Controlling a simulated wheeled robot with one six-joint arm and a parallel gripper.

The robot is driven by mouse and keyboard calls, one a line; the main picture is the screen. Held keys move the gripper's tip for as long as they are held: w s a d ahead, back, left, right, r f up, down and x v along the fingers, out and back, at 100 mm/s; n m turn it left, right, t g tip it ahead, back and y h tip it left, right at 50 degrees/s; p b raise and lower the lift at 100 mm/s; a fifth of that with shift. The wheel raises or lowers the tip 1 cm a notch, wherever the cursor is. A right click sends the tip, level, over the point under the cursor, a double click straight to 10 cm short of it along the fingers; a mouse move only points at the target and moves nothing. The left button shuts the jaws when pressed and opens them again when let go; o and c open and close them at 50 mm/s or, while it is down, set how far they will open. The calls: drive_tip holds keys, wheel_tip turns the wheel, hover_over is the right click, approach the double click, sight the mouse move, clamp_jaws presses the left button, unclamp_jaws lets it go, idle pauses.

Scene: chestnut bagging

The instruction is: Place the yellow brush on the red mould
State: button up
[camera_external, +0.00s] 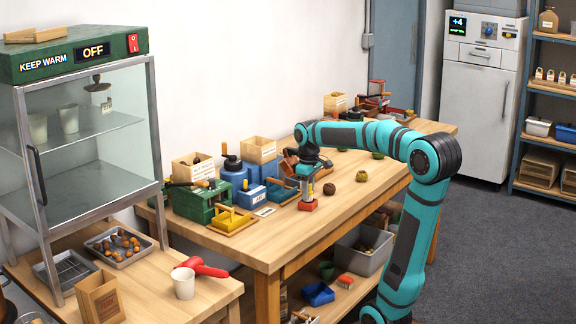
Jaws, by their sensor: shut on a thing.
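A yellow tray (231,219), a green box (200,203) and blue containers (262,170) stand left of my gripper. Dark round things (329,188) lie to its right. The workbench (272,243) has bare wood along its front edge.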

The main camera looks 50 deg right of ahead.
drive_tip(key=o, duration=1)
drive_tip(key=shift+c, duration=0.2)
wheel_tip(320, 180, up, 12)
drive_tip(key=shift+r, duration=0.1)
drive_tip(key=shift+s+a+t, duration=0.1)
drive_tip(key=shift+a+t, duration=0.3)
drive_tip(key=s+a+r+m+t, duration=0.1)
drive_tip(key=s+a+r+t, duration=0.2)
drive_tip(key=s+a+t, duration=0.2)
drive_tip(key=s+a+r+t, duration=0.3)
drive_tip(key=a+t, duration=0.5)
drive_tip(key=t, duration=0.3)
drive_tip(key=shift+s+r+m+t, duration=0.3)
drive_tip(key=shift+s+m, duration=0.1)
drive_tip(key=shift+s, duration=0.5)
